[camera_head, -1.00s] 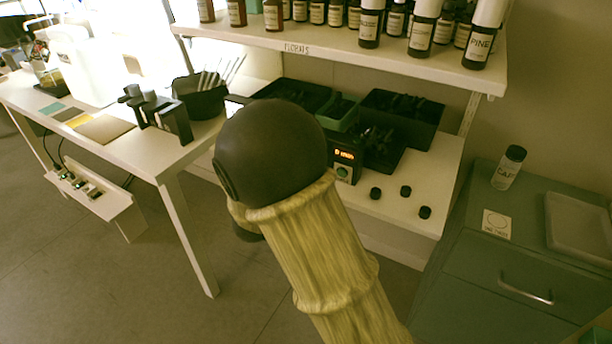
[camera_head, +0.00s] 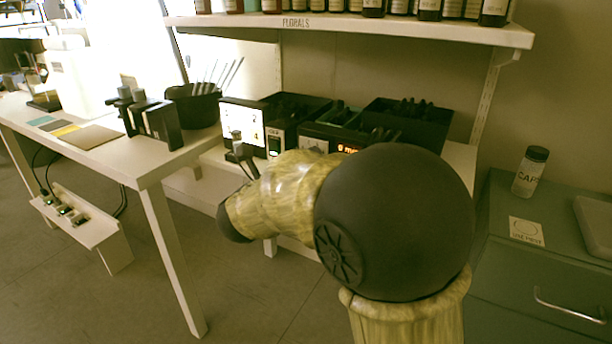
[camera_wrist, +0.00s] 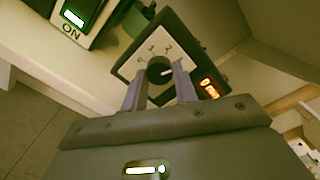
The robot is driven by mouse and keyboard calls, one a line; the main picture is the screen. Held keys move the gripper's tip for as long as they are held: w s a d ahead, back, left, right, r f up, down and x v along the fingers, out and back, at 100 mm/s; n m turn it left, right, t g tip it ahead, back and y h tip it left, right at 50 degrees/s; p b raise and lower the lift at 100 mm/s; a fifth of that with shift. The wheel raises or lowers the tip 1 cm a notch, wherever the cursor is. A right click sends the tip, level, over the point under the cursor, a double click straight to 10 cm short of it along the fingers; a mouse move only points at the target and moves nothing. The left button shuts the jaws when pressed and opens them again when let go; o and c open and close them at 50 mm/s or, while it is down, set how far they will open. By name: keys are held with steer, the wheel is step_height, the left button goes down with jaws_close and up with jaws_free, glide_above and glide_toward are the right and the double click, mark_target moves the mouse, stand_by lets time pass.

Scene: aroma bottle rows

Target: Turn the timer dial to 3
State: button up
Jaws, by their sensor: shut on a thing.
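The timer (camera_wrist: 212,62) is a dark box with a pale dial plate and a lit orange display, in the wrist view. Its round dark dial (camera_wrist: 159,70) has a white pointer mark aimed to the right. The numerals 0, 1 and 2 show along the plate's upper edge; a 3 is not visible, and the right finger covers part of that side. My gripper (camera_wrist: 160,78) is shut on the dial, one finger on each side. In the head view the timer display (camera_head: 346,149) shows just above my arm, which hides the dial.
A switch box (camera_wrist: 78,18) marked ON, with a lit window, stands left of the timer. Dark trays (camera_head: 405,120) are behind. A shelf (camera_head: 350,28) of bottles hangs above. A capped bottle (camera_head: 530,172) stands on the green cabinet at right.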

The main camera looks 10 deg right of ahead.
steer(key=shift+f, duration=0.1)
stand_by(0.3)
steer(key=o, duration=1)
steer(key=shift+c, duration=0.2)
steer(key=shift+s+a, duration=0.4)
steer(key=shift+s, duration=0.05)
steer(key=p+v, duration=0.4)
steer(key=v, duration=1.2)
steer(key=shift+s, duration=0.1)
